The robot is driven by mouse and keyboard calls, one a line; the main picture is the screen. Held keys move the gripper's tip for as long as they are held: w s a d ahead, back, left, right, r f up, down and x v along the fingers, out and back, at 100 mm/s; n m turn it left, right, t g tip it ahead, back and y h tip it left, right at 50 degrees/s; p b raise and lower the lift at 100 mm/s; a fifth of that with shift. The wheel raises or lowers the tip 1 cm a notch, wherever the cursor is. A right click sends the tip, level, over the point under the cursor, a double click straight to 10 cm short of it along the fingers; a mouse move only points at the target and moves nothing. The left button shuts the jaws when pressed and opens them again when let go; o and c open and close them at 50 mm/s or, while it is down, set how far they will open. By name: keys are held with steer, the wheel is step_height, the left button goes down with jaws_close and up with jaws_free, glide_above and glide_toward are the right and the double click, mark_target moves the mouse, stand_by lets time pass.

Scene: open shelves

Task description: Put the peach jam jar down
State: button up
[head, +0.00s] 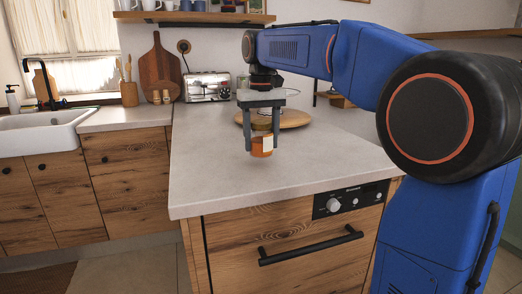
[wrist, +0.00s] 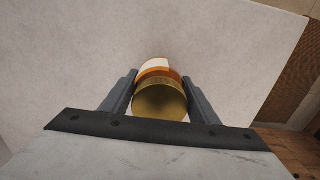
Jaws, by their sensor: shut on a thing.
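The peach jam jar (head: 262,146) is a small orange jar with a pale label and a gold lid. In the wrist view the jar (wrist: 158,92) shows lid-on, between the two fingers. My gripper (head: 262,140) is shut on the jar from above, one finger on each side. The gripper also shows in the wrist view (wrist: 160,95). The jar is over the light stone countertop (head: 220,185). I cannot tell for certain whether its base touches the surface.
A round wooden board (head: 295,118) lies behind the gripper. A toaster (head: 207,87), a cutting board (head: 160,65) and a utensil holder (head: 129,93) stand at the back left. The countertop in front and to the left is clear, ending at its front edge.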

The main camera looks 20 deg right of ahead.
mark_target(261, 122)
steer(key=shift+f, duration=1.6)
steer(key=o, duration=1.3)
steer(key=shift+f, duration=0.1)
steer(key=shift+o, duration=0.2)
step_height(261, 122, up, 12)
steer(key=shift+r, duration=0.1)
